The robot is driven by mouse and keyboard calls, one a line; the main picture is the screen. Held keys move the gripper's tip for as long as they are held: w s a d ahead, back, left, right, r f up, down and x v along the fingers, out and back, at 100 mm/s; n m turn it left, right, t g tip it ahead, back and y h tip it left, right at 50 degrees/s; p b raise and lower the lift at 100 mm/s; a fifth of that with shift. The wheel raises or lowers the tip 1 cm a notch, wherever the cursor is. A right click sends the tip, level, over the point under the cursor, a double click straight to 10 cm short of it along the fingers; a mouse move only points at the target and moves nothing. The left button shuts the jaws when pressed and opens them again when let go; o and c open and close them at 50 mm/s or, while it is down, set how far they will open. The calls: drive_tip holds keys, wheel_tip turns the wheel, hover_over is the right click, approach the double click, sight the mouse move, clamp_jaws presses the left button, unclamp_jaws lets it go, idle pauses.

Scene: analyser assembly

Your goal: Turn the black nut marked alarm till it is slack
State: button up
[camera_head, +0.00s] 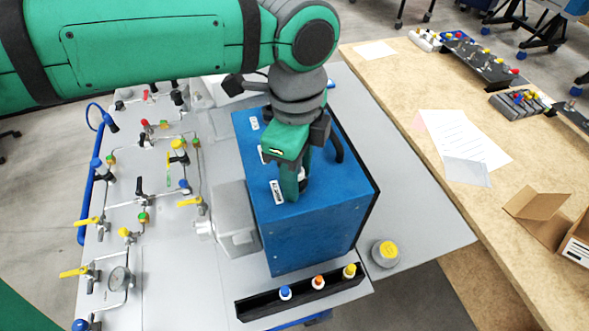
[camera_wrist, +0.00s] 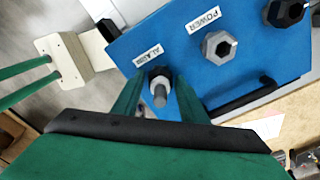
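The alarm nut (camera_wrist: 160,75) is a dark fitting with a grey stud rising from it, beside the white ALARM label (camera_wrist: 147,56) on top of the blue box (camera_wrist: 130,40). My gripper (camera_wrist: 159,88) points down with its two green fingers on either side of this nut. The fingertips are very close to its sides, and I cannot tell whether they press on it. In the head view my gripper (camera_head: 297,180) is over the box's near part, next to a white label (camera_head: 277,192), and mostly hides the nut.
The POWER nut (camera_wrist: 218,46) and another black nut (camera_wrist: 285,12) stand further along the box top. A black handle (camera_head: 336,150) is on its right side. A grey box (camera_head: 235,220) adjoins it on the left; a black rack (camera_head: 302,293) with coloured caps lies in front.

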drive_tip(key=m, duration=0.5)
drive_tip(key=shift+a+r+m, duration=0.2)
drive_tip(key=shift+r+m, duration=0.05)
drive_tip(key=shift+m, duration=0.15)
drive_tip(key=m, duration=1.1)
drive_tip(key=shift+a+m, duration=0.1)
drive_tip(key=shift+m, duration=0.2)
drive_tip(key=m, duration=0.4)
drive_tip(key=shift+a, duration=0.1)
